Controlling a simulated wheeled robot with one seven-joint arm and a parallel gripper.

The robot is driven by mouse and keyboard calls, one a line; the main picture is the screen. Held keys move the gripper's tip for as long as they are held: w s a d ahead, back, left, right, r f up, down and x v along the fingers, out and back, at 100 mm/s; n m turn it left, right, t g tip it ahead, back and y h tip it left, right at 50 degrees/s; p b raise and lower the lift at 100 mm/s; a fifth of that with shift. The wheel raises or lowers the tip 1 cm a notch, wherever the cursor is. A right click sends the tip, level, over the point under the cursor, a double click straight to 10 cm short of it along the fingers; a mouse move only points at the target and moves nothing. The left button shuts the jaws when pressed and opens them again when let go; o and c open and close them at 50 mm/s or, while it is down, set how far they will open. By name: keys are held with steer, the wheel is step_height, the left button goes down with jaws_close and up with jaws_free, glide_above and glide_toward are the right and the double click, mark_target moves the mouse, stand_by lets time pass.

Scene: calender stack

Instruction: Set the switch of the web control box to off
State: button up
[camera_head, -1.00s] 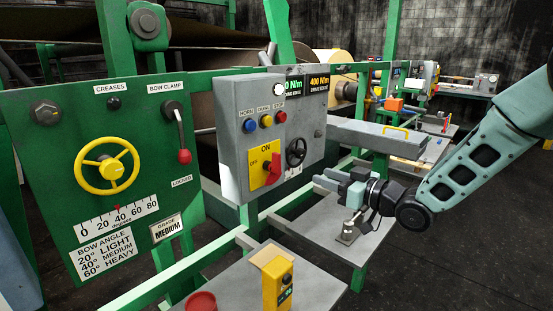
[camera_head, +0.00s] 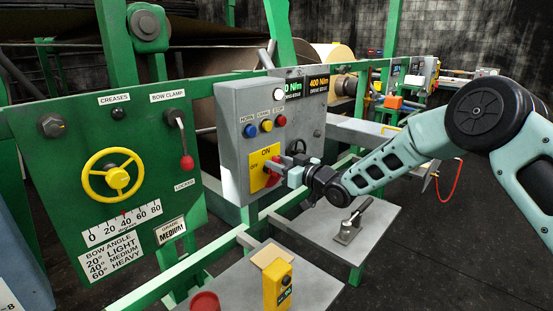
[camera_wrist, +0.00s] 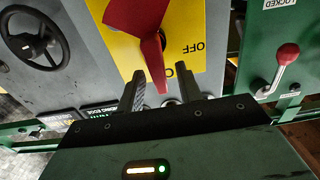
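The grey web control box (camera_head: 240,110) carries a yellow plate (camera_head: 258,158) marked ON at the top and OFF at the left. Its red rotary switch (camera_head: 272,178) is partly hidden by my gripper (camera_head: 284,168) in the head view. In the wrist view the red switch (camera_wrist: 155,55) points toward the partly covered ON label, with OFF to its side. My gripper (camera_wrist: 162,88) is open in the wrist view, with the handle's end between or just in front of its fingertips. I cannot tell whether either finger touches it.
A black handwheel (camera_wrist: 35,38) is beside the switch. Push buttons (camera_head: 266,125) sit above the plate. A green panel with a yellow handwheel (camera_head: 113,175) and red-knobbed lever (camera_head: 186,162) stands to the left.

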steer(key=shift+w+a, duration=0.35)
steer(key=shift+a, duration=0.1)
jaws_close()
